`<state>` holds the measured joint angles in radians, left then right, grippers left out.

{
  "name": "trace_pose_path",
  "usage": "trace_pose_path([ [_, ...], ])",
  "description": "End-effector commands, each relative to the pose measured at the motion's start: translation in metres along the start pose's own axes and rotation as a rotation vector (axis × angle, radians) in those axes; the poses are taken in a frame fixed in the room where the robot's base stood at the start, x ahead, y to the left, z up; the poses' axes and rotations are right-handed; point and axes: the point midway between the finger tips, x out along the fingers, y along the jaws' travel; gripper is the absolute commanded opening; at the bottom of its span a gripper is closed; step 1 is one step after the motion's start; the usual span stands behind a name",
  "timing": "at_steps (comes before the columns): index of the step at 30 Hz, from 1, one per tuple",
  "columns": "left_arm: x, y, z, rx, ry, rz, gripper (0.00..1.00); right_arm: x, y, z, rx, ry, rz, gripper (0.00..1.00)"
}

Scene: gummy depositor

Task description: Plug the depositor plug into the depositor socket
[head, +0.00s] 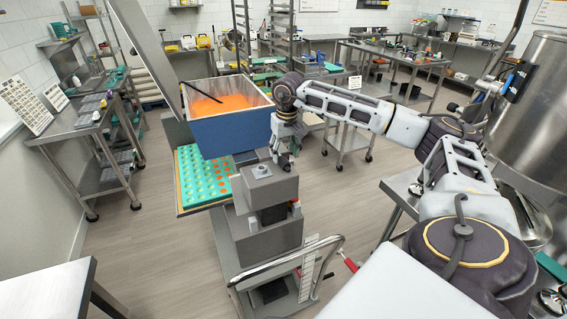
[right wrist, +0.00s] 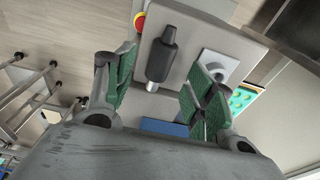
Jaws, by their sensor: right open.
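The depositor plug (right wrist: 163,52) is dark and cylindrical with a paler metallic end. In the right wrist view it shows in the gap between my open fingers, against the grey depositor housing. No finger visibly touches it. The depositor socket (right wrist: 214,67) is a pale square plate with a round fitting, partly behind the right-hand finger; it also shows on top of the grey housing in the head view (head: 262,171). My right gripper (right wrist: 160,92), with green finger pads, is open and empty; in the head view it hangs just behind the housing (head: 284,158). The plug is not clear there.
The blue hopper (head: 232,133) with orange contents stands behind the housing. A green mould tray (head: 204,174) sits at its left. A red button (right wrist: 140,21) is close to the plug. A cart handle (head: 290,262) rises in front; open floor lies on both sides.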

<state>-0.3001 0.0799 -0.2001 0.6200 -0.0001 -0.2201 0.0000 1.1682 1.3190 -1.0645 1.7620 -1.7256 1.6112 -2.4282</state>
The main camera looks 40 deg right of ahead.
Motion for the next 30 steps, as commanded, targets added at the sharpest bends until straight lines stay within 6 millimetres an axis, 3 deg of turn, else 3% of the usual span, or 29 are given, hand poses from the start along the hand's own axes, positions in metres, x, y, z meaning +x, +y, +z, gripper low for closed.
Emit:
trace_pose_path([
  [12,-0.011,0.000,-0.001,0.000,0.000,0.000,0.40,0.038,0.000,0.000,0.000,-0.001,0.000,0.54],
  [27,-0.011,0.000,-0.001,0.000,0.000,0.000,0.40,0.040,0.000,0.000,0.000,0.000,-0.001,0.54],
  [30,-0.011,0.000,-0.001,0.000,0.000,0.000,0.40,0.040,0.000,0.000,0.000,0.000,-0.001,0.41],
])
